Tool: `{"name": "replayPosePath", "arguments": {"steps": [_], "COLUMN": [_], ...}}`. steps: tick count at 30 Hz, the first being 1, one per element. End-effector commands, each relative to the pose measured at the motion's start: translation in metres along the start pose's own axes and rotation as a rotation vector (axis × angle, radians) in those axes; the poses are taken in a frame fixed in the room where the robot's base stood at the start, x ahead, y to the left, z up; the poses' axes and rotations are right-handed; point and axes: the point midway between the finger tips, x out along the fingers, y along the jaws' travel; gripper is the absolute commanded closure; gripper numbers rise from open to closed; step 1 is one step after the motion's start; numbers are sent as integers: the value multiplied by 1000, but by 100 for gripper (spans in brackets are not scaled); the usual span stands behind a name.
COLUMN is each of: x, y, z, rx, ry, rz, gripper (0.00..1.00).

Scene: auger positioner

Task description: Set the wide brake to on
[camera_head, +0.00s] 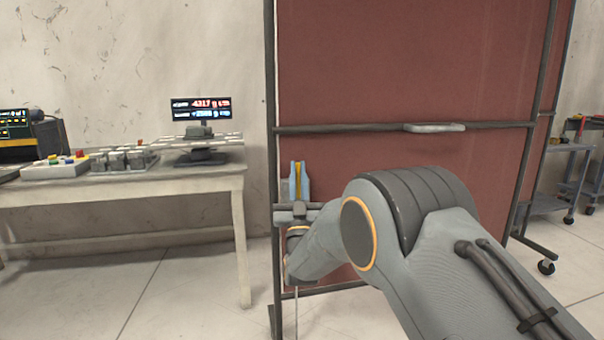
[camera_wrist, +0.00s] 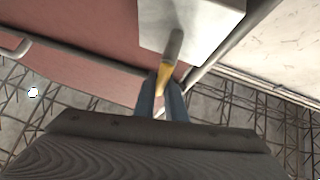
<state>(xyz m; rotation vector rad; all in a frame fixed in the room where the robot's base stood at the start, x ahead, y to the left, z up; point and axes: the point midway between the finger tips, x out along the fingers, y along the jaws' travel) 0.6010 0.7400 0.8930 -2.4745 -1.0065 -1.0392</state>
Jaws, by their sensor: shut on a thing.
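My gripper (camera_head: 299,188) is at the left edge of the red panel, with its two blue-grey fingers pointing up in the head view. The fingers are shut on a thin lever with a yellow part (camera_head: 298,176) between them. In the wrist view my gripper (camera_wrist: 161,103) shows at the middle, and the lever (camera_wrist: 165,76) runs from between the fingers to a grey rod end. That end lies in front of a pale grey block (camera_wrist: 205,22). No label shows, so I cannot tell whether this lever is the wide brake or which setting it has.
A red panel (camera_head: 400,70) in a dark frame stands behind my arm, with a grey handle (camera_head: 434,127) on its crossbar. A table (camera_head: 150,182) at left bears a digital display (camera_head: 201,108) and a button box (camera_head: 55,167). A cart (camera_head: 553,203) stands at far right.

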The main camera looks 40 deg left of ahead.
Motion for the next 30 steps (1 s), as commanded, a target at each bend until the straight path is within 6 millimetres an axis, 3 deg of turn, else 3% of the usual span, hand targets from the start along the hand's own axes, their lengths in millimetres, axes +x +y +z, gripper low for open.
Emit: {"name": "replayPosePath", "arguments": {"steps": [2, 3, 6, 17, 30], "x": [0, 0, 0, -5, -68], "y": [-1, -1, 0, 4, 4], "z": [1, 1, 1, 1, 2], "rx": [0, 0, 0, -3, -2], "ry": [-2, -2, -2, -2, -3], "rz": [-3, -3, -1, 2, 2], "gripper": [100, 86, 71, 71, 71]}}
